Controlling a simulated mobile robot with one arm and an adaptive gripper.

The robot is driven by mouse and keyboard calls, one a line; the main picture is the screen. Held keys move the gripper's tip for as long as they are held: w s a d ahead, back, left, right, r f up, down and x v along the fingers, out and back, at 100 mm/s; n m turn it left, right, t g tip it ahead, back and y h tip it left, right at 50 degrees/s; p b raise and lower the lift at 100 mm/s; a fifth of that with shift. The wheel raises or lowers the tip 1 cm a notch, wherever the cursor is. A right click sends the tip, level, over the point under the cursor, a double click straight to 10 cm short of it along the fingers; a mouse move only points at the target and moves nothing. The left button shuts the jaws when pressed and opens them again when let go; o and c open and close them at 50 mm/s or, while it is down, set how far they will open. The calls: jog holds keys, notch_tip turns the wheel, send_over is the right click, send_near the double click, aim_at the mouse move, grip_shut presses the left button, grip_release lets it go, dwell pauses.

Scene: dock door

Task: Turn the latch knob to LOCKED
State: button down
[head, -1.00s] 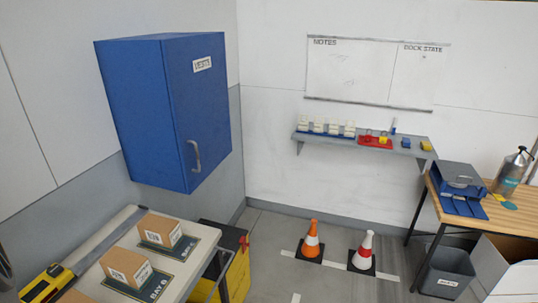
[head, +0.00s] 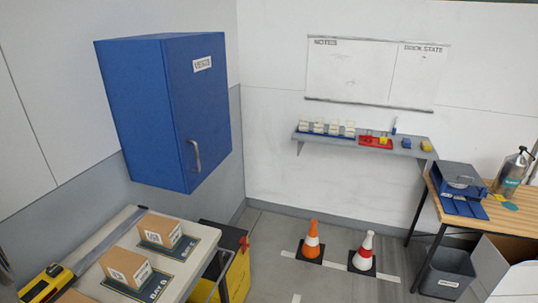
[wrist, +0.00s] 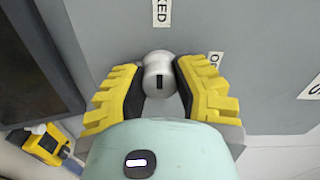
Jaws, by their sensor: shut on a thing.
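In the wrist view the silver latch knob (wrist: 158,63) sits on a grey panel, with a black mark on its face that runs nearly vertical in the picture. My gripper (wrist: 159,76) is shut on the knob, one yellow-and-black finger on each side. A label ending in "KED" (wrist: 162,12) is above the knob, and the mark is roughly in line with it. A partly cut label starting "OP" (wrist: 214,63) is to the right of the knob. The head view shows neither the knob nor my gripper.
In the wrist view another label (wrist: 312,88) is at the right edge and a dark panel (wrist: 38,60) at the left. The head view shows a blue cabinet (head: 165,110), a table with boxes (head: 128,225), a wall shelf (head: 312,137) and two cones (head: 312,240).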

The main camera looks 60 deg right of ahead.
jog(key=shift+a+f, duration=0.1)
jog(key=c, duration=0.6)
grip_release()
jog(key=v, duration=1.2)
